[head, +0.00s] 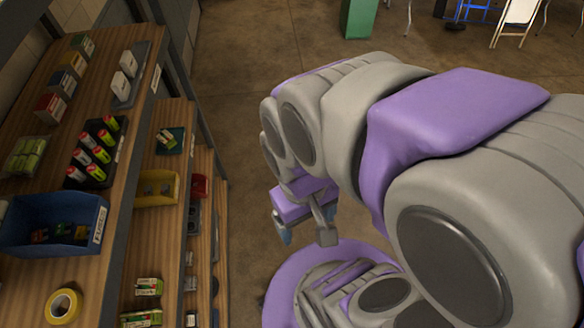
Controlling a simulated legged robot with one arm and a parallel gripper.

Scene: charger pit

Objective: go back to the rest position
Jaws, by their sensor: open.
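My gripper (304,234) hangs below the forward end of my grey and purple arm in the head view. Its two fingers are apart and point down, and nothing shows between them. It is over the brown floor, to the right of the shelving and clear of it. My arm covers much of the right half of the view. The bend of the arm hides part of the gripper's mount.
Wooden shelving (135,130) stands at left, holding a black battery holder (88,176), a blue bin (85,209), a yellow bin (170,199) and tape (63,306). Open floor (235,70) lies beyond. A green box (359,18) and white chair (519,16) stand at the back.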

